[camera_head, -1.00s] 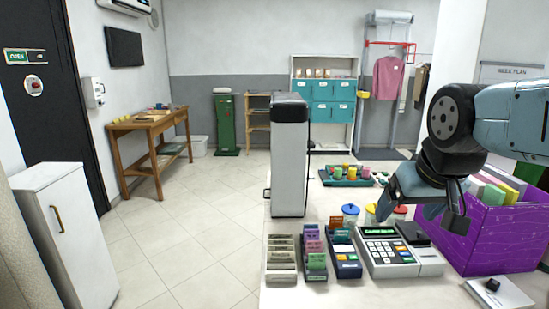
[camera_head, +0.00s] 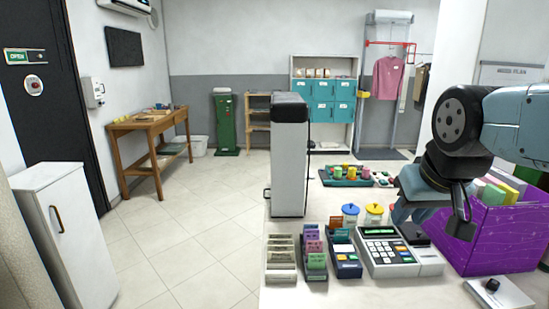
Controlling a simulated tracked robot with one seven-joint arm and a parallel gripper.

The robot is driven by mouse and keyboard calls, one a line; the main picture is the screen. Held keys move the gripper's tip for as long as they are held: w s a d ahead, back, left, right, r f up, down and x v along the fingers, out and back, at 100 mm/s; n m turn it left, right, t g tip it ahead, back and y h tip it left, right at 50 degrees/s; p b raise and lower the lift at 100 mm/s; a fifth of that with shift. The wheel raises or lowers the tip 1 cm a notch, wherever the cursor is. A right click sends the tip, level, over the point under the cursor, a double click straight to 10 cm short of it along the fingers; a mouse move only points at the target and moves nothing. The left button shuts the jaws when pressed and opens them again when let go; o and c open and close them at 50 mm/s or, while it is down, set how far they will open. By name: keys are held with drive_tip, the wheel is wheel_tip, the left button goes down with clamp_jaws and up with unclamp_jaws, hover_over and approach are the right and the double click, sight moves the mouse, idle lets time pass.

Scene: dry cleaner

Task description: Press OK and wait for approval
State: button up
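The payment terminal (camera_head: 393,264) sits on the counter, with a small dark green display (camera_head: 377,232) on top and a keypad (camera_head: 381,247) below it. No bright text shows on the display. The key labels are too small to read, so I cannot tell which one is OK. My gripper (camera_head: 432,219) hangs above the terminal's right side, fingers spread apart and nothing between them. It appears clear of the keys.
A purple crate (camera_head: 500,238) with folders stands close on the right. Card racks (camera_head: 314,262) are left of the terminal. Blue-lidded and yellow-lidded jars (camera_head: 374,213) stand behind it. A tall grey-and-black unit (camera_head: 289,165) rises at the counter's left edge. A small dark-knobbed box (camera_head: 498,291) lies front right.

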clamp_jaws()
idle(0.9)
